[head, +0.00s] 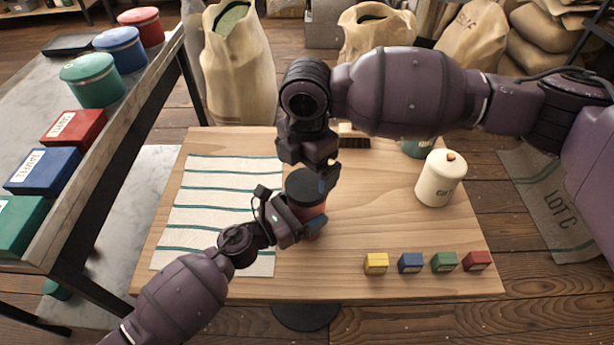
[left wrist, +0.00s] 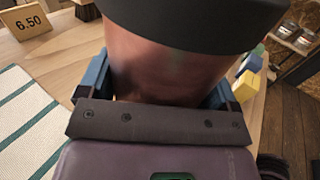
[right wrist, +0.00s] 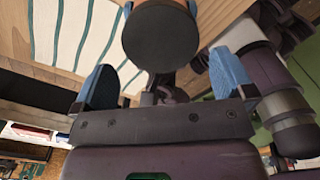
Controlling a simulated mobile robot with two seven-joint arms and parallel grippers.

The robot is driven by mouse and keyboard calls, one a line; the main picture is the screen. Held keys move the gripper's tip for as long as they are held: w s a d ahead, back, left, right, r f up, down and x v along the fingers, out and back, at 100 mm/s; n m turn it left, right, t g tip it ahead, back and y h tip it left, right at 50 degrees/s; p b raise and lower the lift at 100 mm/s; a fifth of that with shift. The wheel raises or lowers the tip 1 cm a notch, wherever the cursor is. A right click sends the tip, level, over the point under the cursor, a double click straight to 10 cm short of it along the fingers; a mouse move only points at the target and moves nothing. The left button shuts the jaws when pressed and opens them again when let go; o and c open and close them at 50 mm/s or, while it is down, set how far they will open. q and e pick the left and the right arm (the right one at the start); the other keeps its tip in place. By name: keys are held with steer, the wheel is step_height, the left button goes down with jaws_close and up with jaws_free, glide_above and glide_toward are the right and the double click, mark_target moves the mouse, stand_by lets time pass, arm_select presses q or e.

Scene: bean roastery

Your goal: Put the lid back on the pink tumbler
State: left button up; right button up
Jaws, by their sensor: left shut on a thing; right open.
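The pink tumbler (head: 314,214) stands near the middle of the wooden table. My left gripper (head: 300,222) is shut around its body, and the left wrist view shows both blue fingers against the tumbler (left wrist: 175,70). The dark lid (head: 303,187) is on the tumbler's top; the lid's lower edge (left wrist: 200,25) meets the body with no gap that I can see. My right gripper (head: 325,172) is open just above and beside the lid. In the right wrist view the round lid (right wrist: 160,38) lies ahead of the open fingers, apart from them.
A striped cloth (head: 205,210) lies left of the tumbler. A cream canister (head: 440,178) stands at right. Yellow (head: 376,264), blue (head: 410,263), green (head: 444,262) and red (head: 477,261) small boxes line the front right. A price sign (left wrist: 25,20) shows in the left wrist view. The table's right-middle is clear.

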step_height(320, 180, up, 8)
steer(key=shift+f, duration=0.2)
arm_select(q)
steer(key=o, duration=1.5)
steer(key=shift+o, duration=0.2)
steer(key=shift+b+v, duration=0.4)
steer(key=shift+v, duration=5)
arm_select(e)
steer(key=shift+f, duration=0.8)
